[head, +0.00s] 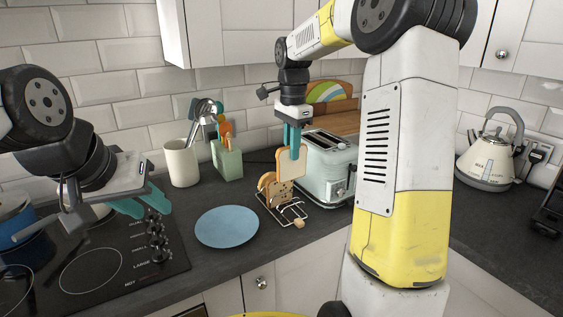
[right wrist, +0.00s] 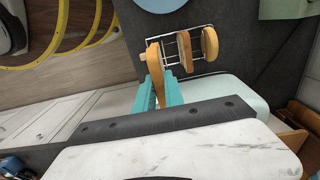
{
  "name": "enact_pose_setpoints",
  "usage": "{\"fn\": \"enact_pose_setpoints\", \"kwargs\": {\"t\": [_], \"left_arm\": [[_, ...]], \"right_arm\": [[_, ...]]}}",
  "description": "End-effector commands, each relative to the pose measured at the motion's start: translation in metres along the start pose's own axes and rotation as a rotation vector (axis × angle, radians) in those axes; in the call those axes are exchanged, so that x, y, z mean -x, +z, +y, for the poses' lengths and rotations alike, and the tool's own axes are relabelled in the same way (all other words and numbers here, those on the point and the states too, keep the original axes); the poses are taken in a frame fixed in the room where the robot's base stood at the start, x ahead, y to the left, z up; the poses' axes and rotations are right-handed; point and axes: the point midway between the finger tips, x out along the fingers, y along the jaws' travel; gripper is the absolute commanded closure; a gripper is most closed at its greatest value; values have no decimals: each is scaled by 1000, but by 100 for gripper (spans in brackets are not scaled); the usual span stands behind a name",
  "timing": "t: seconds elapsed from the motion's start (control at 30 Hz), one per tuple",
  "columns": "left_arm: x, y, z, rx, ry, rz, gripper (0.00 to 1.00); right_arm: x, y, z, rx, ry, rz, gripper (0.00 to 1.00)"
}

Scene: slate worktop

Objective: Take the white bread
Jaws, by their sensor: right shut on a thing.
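My right gripper (head: 292,150) points down and is shut on a slice of white bread (head: 291,170), pale with a tan crust. The slice stands upright at the back right of the wire toast rack (head: 297,221); I cannot tell if its lower edge clears the wires. In the right wrist view the fingers (right wrist: 158,92) pinch the slice (right wrist: 153,57), seen edge-on. Darker, seeded bread (head: 281,194) and another slice (head: 265,182) stand in the rack; both show in the right wrist view. My left gripper (head: 148,203) is open and empty above the hob.
A blue plate (head: 227,227) lies empty left of the rack. A pale toaster (head: 328,170) stands close behind the rack to the right. A green utensil block (head: 228,163) and a cream crock (head: 182,163) stand behind the plate. The hob (head: 100,262) is at left, a kettle (head: 487,160) at right.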

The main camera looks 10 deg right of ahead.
Motion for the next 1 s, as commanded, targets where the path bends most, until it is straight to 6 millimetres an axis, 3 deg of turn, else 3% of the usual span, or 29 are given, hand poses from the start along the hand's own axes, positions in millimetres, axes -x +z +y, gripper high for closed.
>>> {"fn": "enact_pose_setpoints", "kwargs": {"t": [0.5, 1.0], "left_arm": [[0, 0, 0, 0, 0, 0, 64], [0, 0, 0, 0, 0, 0, 64]], "right_arm": [[57, 0, 0, 0, 0, -1, 100], [60, 0, 0, -1, 0, 0, 100]]}}
